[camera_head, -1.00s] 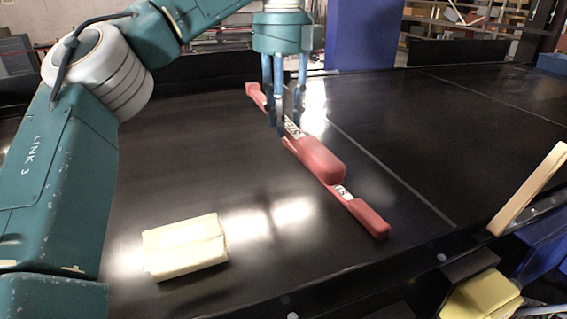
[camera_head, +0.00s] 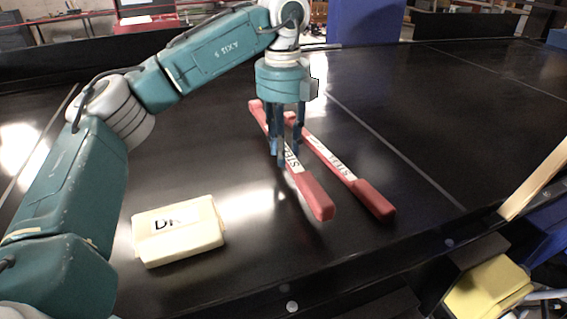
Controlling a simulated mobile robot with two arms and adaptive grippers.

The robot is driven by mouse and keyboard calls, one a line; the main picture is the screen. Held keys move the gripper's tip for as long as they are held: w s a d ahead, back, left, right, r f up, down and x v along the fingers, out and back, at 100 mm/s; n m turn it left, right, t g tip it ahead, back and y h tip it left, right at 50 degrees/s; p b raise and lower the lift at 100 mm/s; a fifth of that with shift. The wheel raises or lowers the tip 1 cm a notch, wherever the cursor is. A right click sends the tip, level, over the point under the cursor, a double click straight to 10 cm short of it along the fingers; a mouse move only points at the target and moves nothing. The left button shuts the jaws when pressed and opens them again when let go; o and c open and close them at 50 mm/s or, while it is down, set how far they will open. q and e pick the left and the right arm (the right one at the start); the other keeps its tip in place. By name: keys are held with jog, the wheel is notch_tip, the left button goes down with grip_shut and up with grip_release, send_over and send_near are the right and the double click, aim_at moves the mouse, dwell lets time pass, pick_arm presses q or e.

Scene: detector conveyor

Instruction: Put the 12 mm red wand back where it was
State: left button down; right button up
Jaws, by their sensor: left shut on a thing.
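My left gripper (camera_head: 280,155) is shut on a red wand (camera_head: 314,198) with a white printed label. It grips the wand near the middle, fingers pointing down, over the black conveyor belt (camera_head: 400,130). The wand's thick end points toward the front right. A second red wand (camera_head: 378,200), also with a white label, lies on the belt just to the right, roughly parallel. I cannot read a size on either label, nor tell whether the held wand touches the belt. My right gripper is not in view.
A cream block (camera_head: 180,235) with dark letters lies on the belt at the front left. A pale wooden bar (camera_head: 537,182) and a yellow object (camera_head: 490,288) are at the right edge. The belt's right part, beyond a thin line, is clear.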

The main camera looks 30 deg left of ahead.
aim_at(283, 177)
pick_arm(q)
jog(key=shift+s+f, duration=0.1)
jog(key=shift+f, duration=0.1)
notch_tip(283, 177, down, 4)
jog(key=shift+f+p, duration=0.1)
jog(key=shift+p, duration=0.55)
jog(key=shift+f, duration=0.1)
jog(key=c, duration=1.3)
grip_release()
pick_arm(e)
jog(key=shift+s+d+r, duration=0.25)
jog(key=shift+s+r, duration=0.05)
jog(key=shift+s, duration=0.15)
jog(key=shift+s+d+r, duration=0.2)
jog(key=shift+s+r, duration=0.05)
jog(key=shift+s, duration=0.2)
